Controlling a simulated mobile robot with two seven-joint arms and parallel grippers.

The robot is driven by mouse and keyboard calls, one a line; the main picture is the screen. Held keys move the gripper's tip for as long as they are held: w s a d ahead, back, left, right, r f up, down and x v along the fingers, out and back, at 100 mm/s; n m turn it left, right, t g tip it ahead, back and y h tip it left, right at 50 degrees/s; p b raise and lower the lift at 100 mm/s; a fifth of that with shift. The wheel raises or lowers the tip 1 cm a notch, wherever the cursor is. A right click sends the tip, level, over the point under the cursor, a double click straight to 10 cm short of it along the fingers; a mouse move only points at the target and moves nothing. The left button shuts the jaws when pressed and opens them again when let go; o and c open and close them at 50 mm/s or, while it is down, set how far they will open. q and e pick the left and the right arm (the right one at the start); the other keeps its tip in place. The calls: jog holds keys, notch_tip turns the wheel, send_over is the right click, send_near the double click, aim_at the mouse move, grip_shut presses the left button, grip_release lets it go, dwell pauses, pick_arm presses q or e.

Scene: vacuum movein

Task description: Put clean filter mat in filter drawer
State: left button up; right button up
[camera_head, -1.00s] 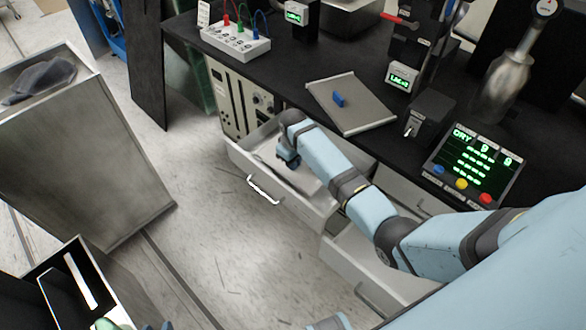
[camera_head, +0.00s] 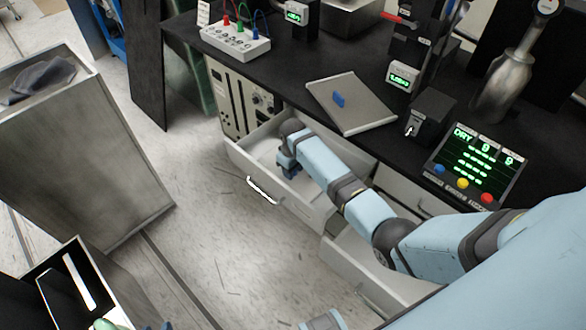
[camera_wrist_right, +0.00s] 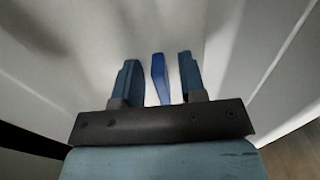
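The filter drawer (camera_head: 262,189) is pulled out below the bench, with pale walls and a metal handle. My right gripper (camera_head: 290,168) reaches down inside it. In the right wrist view, the fingers of my right gripper (camera_wrist_right: 160,80) stand apart on either side of an upright blue tab (camera_wrist_right: 160,78). A gap shows on both sides of the tab. What the tab is fixed to is unclear. No separate mat is clearly visible in the drawer. At the bottom edge of the head view, small bluish tips may be my left gripper (camera_head: 158,326), mostly cut off.
A flat grey panel (camera_head: 362,112) with a blue tab lies on the black bench. A tall grey bin (camera_head: 75,160) at the left holds dark grey cloth-like material (camera_head: 40,80). A screen (camera_head: 468,162) reading "DRY" stands at the right. A second open drawer (camera_head: 360,265) is nearer me.

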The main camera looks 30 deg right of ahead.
notch_tip(320, 180, up, 12)
jog(key=p, duration=0.2)
jog(key=s+a+f+t+y, duration=0.1)
jog(key=s+a+t, duration=0.2)
jog(key=s, duration=0.7)
jog(key=s+a+f+t+y, duration=0.1)
jog(key=s+a+t, duration=0.3)
jog(key=s, duration=0.6)
jog(key=s+a+f+m+t+y, duration=0.1)
jog(key=s+a+f+t, duration=0.2)
jog(key=s, duration=0.7)
jog(key=shift+a+f+t, duration=0.25)
jog(key=shift+a+t, duration=0.05)
jog(key=shift+t, duration=0.1)
jog(key=shift+s, duration=0.15)
